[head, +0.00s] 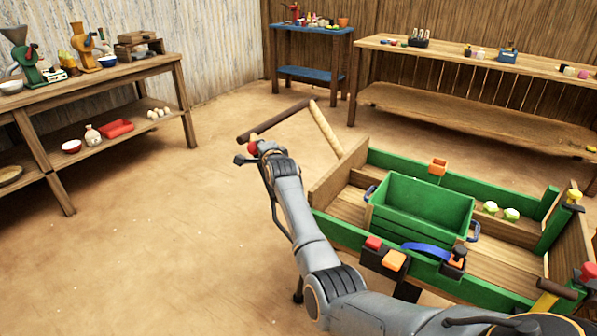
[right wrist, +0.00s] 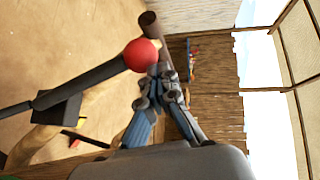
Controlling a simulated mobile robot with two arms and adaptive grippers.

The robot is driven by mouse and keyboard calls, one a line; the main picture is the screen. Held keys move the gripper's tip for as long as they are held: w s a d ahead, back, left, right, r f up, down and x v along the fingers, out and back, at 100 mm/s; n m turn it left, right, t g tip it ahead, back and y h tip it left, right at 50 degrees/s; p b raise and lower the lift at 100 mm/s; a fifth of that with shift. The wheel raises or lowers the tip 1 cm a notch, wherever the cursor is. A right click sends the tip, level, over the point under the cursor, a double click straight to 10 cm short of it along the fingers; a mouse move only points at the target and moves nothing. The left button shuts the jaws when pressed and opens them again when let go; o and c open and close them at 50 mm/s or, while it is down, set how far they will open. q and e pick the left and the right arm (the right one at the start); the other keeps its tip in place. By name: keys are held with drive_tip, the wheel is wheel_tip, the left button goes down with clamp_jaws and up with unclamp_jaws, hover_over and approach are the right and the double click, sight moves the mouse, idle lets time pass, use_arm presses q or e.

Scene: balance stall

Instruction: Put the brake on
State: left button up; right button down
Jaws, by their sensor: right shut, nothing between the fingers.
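The brake appears to be a dark lever (right wrist: 88,80) ending in a red ball knob (right wrist: 141,55), seen close up in the right wrist view. In the head view a red knob (head: 253,147) shows at the end of my right arm, by the cart's drawbar. My right gripper (right wrist: 160,88) is shut and empty, its fingertips right beside the knob; I cannot tell whether they touch. In the head view the gripper (head: 266,150) is mostly hidden by its own arm. The green-sided cart (head: 330,228) stands at the right. My left gripper is out of view.
The cart's wooden drawbar (head: 326,129) and dark crossbar (head: 272,121) rise near my right gripper. A green crate (head: 425,198) sits in the cart. Another red knob (head: 588,271) shows at the right edge. A wooden shelf table (head: 120,72) stands left; the floor between is clear.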

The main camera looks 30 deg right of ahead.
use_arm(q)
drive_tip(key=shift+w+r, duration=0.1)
use_arm(e)
drive_tip(key=shift+w, duration=0.1)
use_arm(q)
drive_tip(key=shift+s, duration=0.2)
use_arm(e)
drive_tip(key=v, duration=1.2)
